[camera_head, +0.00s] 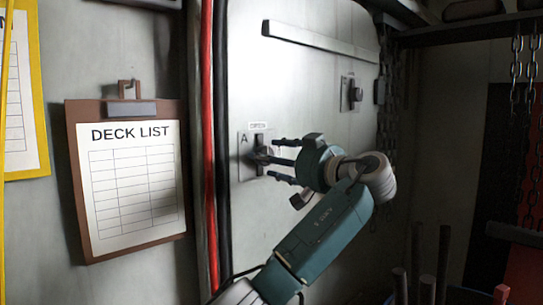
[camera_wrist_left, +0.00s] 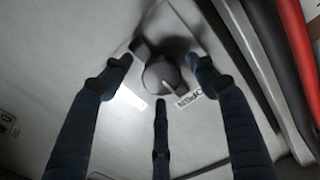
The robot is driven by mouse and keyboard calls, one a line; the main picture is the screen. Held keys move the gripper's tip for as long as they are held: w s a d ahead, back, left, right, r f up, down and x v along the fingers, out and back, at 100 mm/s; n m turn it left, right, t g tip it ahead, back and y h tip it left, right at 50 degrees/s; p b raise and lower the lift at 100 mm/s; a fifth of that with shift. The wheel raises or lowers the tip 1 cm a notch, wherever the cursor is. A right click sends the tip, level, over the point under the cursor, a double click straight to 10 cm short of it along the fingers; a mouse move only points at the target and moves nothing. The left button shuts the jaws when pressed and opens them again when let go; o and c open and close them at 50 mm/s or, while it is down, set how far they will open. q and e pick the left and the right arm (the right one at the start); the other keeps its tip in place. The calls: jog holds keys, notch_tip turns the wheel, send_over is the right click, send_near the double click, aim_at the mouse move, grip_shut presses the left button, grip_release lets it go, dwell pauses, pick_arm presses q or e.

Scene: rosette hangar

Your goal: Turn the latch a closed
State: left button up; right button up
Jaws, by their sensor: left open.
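Latch a (camera_head: 259,143) is a dark handle on a plate marked A, on the pale door in the head view; it looks roughly upright there. A small label (camera_head: 257,126) sits above it. In the left wrist view the latch (camera_wrist_left: 166,72) shows as a dark rounded knob with a side lobe, beside a label (camera_wrist_left: 189,104) reading OPEN. My left gripper (camera_head: 273,160) has its three fingers spread and pointing at the latch. In the wrist view the fingers (camera_wrist_left: 160,78) stand around the knob; I cannot tell whether they touch it. My right gripper is not in view.
A second latch (camera_head: 354,94) sits higher on the door, below a pale bar (camera_head: 320,41). Red and black cables (camera_head: 208,120) run down left of the door. A DECK LIST clipboard (camera_head: 130,185) hangs further left. Chains (camera_head: 516,70) hang at the right.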

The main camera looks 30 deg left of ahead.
pick_arm(q)
jog(key=c, duration=1.2)
jog(key=shift+o, duration=0.2)
jog(key=shift+f+m, duration=0.15)
jog(key=shift+m, duration=0.15)
jog(key=shift+s+m+b, duration=0.1)
jog(key=shift+m+b, duration=1.9)
jog(key=shift+m, duration=6.6)
